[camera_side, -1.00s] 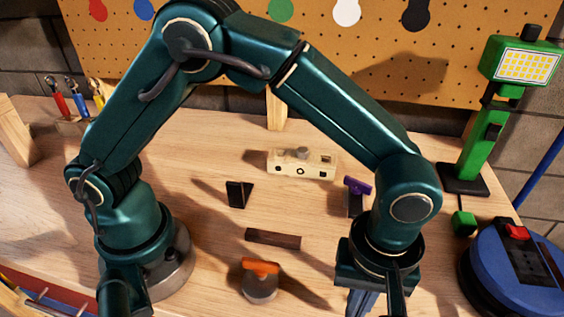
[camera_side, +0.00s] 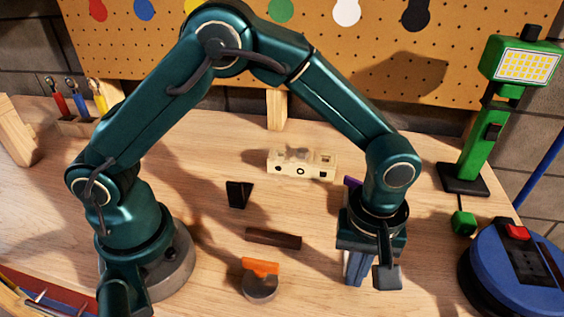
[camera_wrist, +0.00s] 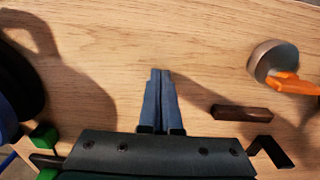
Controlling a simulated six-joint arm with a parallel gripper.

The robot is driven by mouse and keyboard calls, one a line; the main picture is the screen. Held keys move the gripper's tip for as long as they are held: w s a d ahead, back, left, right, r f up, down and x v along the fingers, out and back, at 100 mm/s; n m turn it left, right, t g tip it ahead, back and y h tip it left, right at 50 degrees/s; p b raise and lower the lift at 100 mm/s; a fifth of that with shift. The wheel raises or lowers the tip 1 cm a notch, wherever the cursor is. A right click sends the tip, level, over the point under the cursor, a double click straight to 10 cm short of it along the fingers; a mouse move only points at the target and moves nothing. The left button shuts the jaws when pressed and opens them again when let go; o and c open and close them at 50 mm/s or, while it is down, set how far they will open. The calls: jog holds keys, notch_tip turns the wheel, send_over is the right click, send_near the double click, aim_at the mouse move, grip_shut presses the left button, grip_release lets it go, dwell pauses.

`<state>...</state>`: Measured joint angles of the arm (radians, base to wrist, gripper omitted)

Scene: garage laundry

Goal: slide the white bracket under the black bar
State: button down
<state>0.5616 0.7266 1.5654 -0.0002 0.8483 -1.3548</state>
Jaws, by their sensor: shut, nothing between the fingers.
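A dark brown, nearly black bar (camera_side: 273,238) lies on the bench in the side view; it also shows right of my fingers in the wrist view (camera_wrist: 240,113). A small black angled piece (camera_side: 238,194) stands behind and left of the bar, and shows at lower right in the wrist view (camera_wrist: 268,148). It looks like a bracket, but black; I see no clearly white bracket. My gripper (camera_side: 357,281) points down, right of the bar and apart from it. In the wrist view its blue fingers (camera_wrist: 160,73) are together, with nothing between them.
A cream block with holes (camera_side: 300,166) sits at the back. A grey cylinder with an orange part (camera_side: 260,285) stands in front of the bar. A purple piece (camera_side: 351,182) is partly hidden behind my gripper. A blue reel (camera_side: 513,270) and green lamp (camera_side: 478,150) stand at right.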

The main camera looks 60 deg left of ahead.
jog(key=w+a, duration=0.4)
jog(key=shift+w+a, duration=0.15)
